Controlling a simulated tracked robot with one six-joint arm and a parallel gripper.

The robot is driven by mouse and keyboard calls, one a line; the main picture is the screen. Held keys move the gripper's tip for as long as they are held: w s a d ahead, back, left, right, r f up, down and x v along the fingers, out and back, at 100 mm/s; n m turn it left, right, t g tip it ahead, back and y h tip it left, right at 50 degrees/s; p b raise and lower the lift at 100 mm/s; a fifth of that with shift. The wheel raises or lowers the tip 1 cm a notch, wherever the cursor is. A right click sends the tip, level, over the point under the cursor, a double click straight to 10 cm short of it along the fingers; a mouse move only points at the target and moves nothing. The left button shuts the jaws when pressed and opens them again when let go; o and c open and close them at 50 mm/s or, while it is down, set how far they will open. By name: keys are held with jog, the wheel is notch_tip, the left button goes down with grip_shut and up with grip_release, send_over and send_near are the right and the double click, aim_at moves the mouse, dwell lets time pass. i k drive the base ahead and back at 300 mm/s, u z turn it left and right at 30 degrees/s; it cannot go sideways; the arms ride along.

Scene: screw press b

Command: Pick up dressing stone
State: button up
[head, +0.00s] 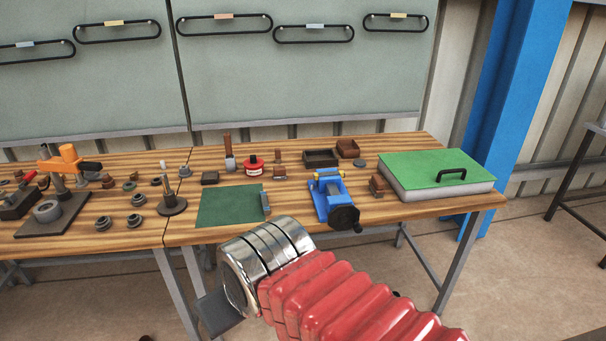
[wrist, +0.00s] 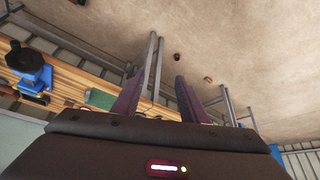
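I cannot say for sure which small item is the dressing stone. A small grey upright block (head: 265,203) stands at the right edge of the green mat (head: 228,206) in the head view; it may be the stone. My gripper (wrist: 160,80) shows in the wrist view with its two dark fingers apart and nothing between them. In the head view my chrome wrist and red sleeve are in front of the bench, and the fingers are mostly hidden. The gripper is off the bench's front side, apart from the block.
A blue vise (head: 332,196) with a black handwheel stands right of the mat. Further right is a green-lidded box (head: 436,170). A red tin (head: 253,166) and dark trays (head: 320,158) sit behind. An orange-handled press (head: 68,157) and several round parts are left. Small items lie on the floor (wrist: 240,50).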

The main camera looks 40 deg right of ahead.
aim_at(279, 172)
jog(key=k, duration=0.6)
jog(key=z, duration=0.8)
jog(key=i, duration=1.8)
jog(key=u, duration=0.7)
jog(key=i, duration=0.3)
jog(key=u, duration=0.2)
